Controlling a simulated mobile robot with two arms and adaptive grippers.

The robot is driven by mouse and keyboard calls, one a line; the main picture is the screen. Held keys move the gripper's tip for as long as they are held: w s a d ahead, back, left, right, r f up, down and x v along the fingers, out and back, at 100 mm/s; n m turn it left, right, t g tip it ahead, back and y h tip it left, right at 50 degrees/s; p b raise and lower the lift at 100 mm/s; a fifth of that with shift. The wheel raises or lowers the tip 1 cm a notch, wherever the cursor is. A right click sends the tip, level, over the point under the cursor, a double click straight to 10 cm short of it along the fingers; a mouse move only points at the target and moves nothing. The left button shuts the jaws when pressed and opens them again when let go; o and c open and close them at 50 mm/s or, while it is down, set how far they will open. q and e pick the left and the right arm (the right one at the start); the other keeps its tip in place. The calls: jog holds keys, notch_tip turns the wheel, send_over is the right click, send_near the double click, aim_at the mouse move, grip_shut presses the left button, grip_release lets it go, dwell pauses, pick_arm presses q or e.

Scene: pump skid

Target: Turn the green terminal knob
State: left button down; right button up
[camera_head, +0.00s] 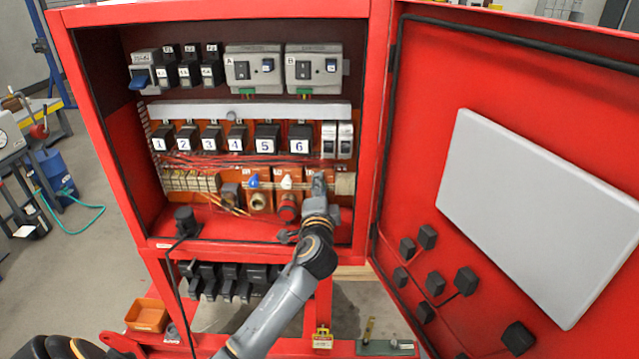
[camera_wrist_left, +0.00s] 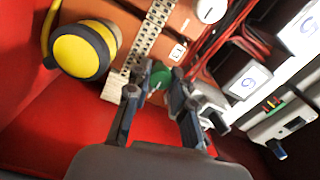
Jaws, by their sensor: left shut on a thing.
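The green terminal knob (camera_wrist_left: 160,76) shows between the fingertips of my left gripper (camera_wrist_left: 157,88) in the left wrist view. The fingers are shut on it from both sides and hide part of it. In the head view my left gripper (camera_head: 318,188) is at the right end of the lower row in the red cabinet (camera_head: 215,8). It hides the green knob there. My right gripper is not in view.
Numbered black modules (camera_head: 266,138) and red wires (camera_head: 235,159) sit just above my left gripper. The open cabinet door (camera_head: 440,160) stands on the right. A round yellow-faced part (camera_wrist_left: 82,50) is close by in the left wrist view. The cabinet's front sill is mostly clear.

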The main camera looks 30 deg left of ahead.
pick_arm(q)
jog(key=shift+m, duration=0.6)
jog(key=c, duration=1.1)
grip_release()
jog(key=shift+c, duration=0.2)
jog(key=v, duration=1.2)
jog(key=shift+a, duration=0.1)
